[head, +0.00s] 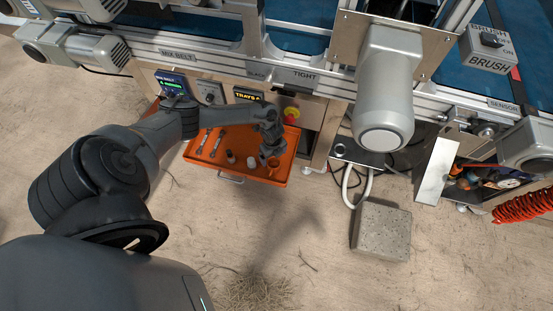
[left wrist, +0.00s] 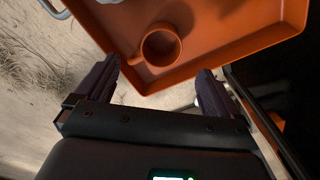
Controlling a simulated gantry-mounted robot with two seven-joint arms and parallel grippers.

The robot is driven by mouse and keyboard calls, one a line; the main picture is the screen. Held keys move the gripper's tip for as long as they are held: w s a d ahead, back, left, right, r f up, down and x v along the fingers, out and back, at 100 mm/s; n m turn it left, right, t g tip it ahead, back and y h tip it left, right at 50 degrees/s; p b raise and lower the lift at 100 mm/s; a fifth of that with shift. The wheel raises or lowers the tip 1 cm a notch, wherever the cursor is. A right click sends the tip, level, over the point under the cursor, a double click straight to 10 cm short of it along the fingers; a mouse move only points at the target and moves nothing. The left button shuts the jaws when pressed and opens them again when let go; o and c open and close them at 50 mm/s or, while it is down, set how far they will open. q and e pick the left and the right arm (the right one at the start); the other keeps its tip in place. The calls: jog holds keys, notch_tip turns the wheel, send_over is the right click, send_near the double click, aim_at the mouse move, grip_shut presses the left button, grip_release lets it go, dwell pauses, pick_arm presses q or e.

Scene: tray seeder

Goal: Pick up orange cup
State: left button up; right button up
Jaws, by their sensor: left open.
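The orange cup (left wrist: 161,46) stands in a corner of the orange tray (left wrist: 235,46) in the left wrist view. In the head view the cup (head: 273,162) is small and partly hidden by my left gripper (head: 272,156). In the left wrist view my left gripper (left wrist: 157,84) is open, with its two fingers apart on either side of the picture. The cup lies beyond the fingertips, roughly between their lines, and nothing is held. I cannot tell whether the cup's far side touches anything.
The tray, an open drawer, also holds two wrench-like tools (head: 209,143) and small dark and pale items (head: 240,160). The machine frame with labelled panels (head: 262,97) rises behind it. A concrete block (head: 382,230) sits on the sandy floor to the right. Straw (head: 252,292) lies in front.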

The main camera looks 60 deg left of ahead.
aim_at(275, 165)
pick_arm(q)
notch_tip(275, 165, down, 4)
jog(key=shift+s+b, duration=0.15)
jog(key=shift+b, duration=0.9)
jog(key=shift+d+f+b, duration=0.1)
jog(key=shift+f+b, duration=0.25)
jog(key=shift+f, duration=0.15)
jog(key=f+b, duration=0.2)
jog(key=f, duration=0.1)
jog(key=f+b, duration=0.1)
jog(key=b, duration=0.1)
jog(key=shift+w+d+f, duration=0.15)
jog(key=shift+w+f, duration=0.15)
jog(key=shift+c, duration=0.4)
jog(key=c, duration=1)
jog(key=shift+r, duration=0.1)
